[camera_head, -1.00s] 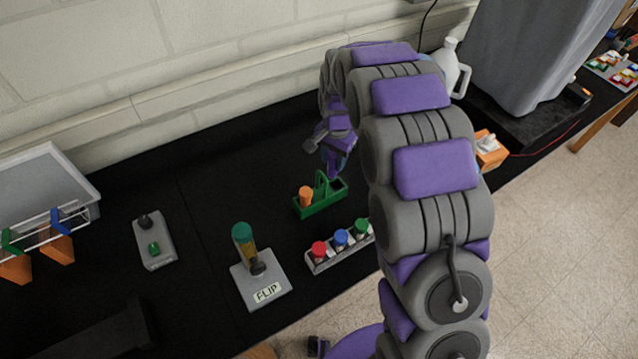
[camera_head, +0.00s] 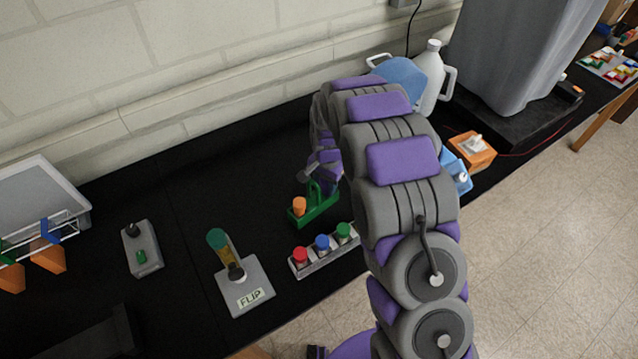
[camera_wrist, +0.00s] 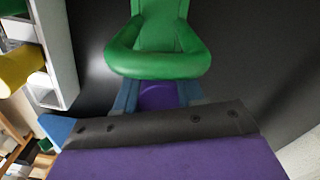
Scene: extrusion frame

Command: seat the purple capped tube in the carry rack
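The green carry rack (camera_head: 322,212) stands on the black bench with an orange capped tube (camera_head: 299,206) in its left end. Its green handle (camera_wrist: 160,62) fills the top middle of the wrist view. My gripper (camera_head: 322,182) is low at the rack's right part, partly hidden behind my arm. In the wrist view my gripper's blue-grey fingers (camera_wrist: 160,92) flank the purple cap (camera_wrist: 159,98) and appear closed on it, just on the near side of the handle. The tube below the cap is hidden, so I cannot tell how deep it sits.
A white jug (camera_head: 432,78) and orange box (camera_head: 472,150) are right.

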